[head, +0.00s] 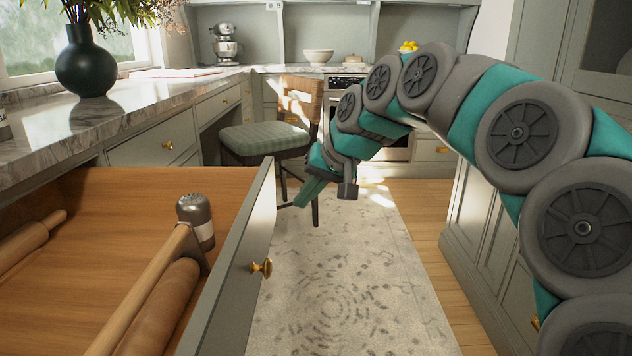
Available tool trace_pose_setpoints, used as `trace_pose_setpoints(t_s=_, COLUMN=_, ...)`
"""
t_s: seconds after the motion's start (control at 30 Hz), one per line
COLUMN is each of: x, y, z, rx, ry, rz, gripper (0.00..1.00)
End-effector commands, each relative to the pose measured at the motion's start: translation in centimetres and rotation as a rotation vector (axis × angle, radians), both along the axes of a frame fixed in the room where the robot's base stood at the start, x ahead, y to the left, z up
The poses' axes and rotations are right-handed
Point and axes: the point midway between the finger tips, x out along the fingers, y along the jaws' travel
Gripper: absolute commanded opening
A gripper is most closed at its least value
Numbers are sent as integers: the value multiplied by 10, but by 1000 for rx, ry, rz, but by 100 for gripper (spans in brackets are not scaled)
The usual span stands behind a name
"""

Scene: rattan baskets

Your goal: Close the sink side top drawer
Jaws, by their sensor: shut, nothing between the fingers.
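The drawer (258,205) under the marble counter at the left is pulled well out. Its grey-green front panel faces right and carries a small brass knob (261,267). A rolling pin (30,240), a pepper mill (196,215) and more wooden rollers (160,310) lie or stand inside it. My gripper (305,192) is shut and empty. It appears beyond the drawer's far end and to the right, above the rug, apart from the drawer front.
A chair with a green checked seat (262,138) stands beyond the drawer, by the counter. A dark vase (87,65) stands on the marble counter (130,110). Cabinets (490,215) line the right side. The patterned rug (345,290) between is clear.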

Motion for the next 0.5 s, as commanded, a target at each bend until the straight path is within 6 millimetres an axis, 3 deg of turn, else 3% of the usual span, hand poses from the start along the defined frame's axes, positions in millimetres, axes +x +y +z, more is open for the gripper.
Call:
trace_pose_setpoints(t_s=0.1, x=7, y=12, z=-17, rx=-2, ry=5, rz=3, gripper=0)
trace_pose_setpoints(t_s=0.3, x=9, y=38, z=-13, rx=-3, ry=0, rz=2, gripper=0)
trace_pose_setpoints(t_s=0.5, x=9, y=47, z=-13, rx=0, ry=-1, rz=0, gripper=0)
